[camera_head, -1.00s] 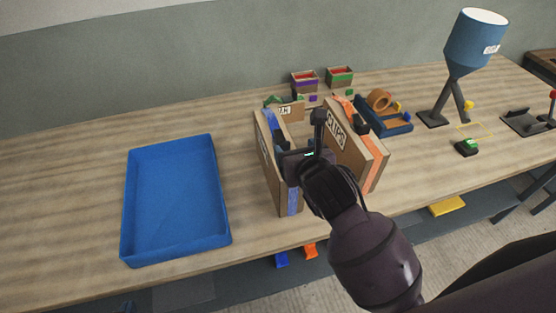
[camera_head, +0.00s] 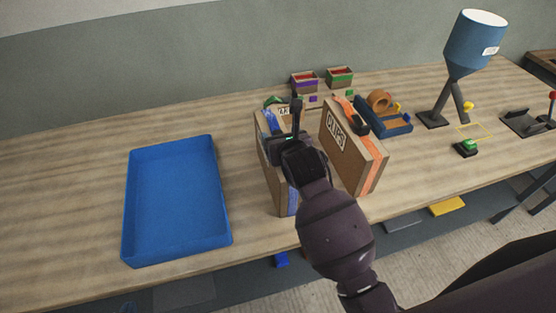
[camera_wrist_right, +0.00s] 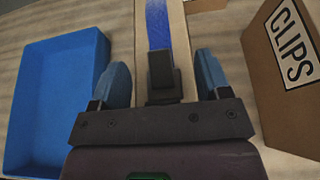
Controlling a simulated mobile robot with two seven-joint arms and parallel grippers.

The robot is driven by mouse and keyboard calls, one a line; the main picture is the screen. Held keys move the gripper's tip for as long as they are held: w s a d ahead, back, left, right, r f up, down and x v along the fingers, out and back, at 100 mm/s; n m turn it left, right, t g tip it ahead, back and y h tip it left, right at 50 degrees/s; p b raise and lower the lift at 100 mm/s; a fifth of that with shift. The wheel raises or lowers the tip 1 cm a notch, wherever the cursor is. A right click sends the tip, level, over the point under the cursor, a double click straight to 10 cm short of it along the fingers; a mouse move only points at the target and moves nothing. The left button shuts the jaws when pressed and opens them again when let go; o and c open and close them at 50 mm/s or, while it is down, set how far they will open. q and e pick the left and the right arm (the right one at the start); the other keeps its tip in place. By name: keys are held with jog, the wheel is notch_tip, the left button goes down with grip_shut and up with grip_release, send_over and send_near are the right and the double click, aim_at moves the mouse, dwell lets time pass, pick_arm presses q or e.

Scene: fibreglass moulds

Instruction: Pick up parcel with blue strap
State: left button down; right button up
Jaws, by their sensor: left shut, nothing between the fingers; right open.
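The parcel with the blue strap (camera_head: 266,158) is a brown box standing on edge on the bench, partly hidden behind my right gripper (camera_head: 288,138). In the right wrist view its narrow top with the blue strap (camera_wrist_right: 157,28) and a black buckle lies between my right gripper's fingers (camera_wrist_right: 160,80). The fingers are apart, one on each side of the strap. I cannot tell whether they touch the box. My left gripper is not in view.
An orange-strapped parcel marked CLIPS (camera_head: 345,150) stands close on the right. A blue tray (camera_head: 128,205) lies on the left. A blue holder with a tape roll (camera_head: 390,122), small bins (camera_head: 340,77) and a blue hopper (camera_head: 475,45) stand behind and right. The bench's left end is clear.

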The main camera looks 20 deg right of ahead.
jog(key=shift+w+f, duration=0.2)
jog(key=shift+w, duration=0.25)
jog(key=shift+c, duration=0.4)
jog(key=shift+r, duration=0.1)
grip_shut()
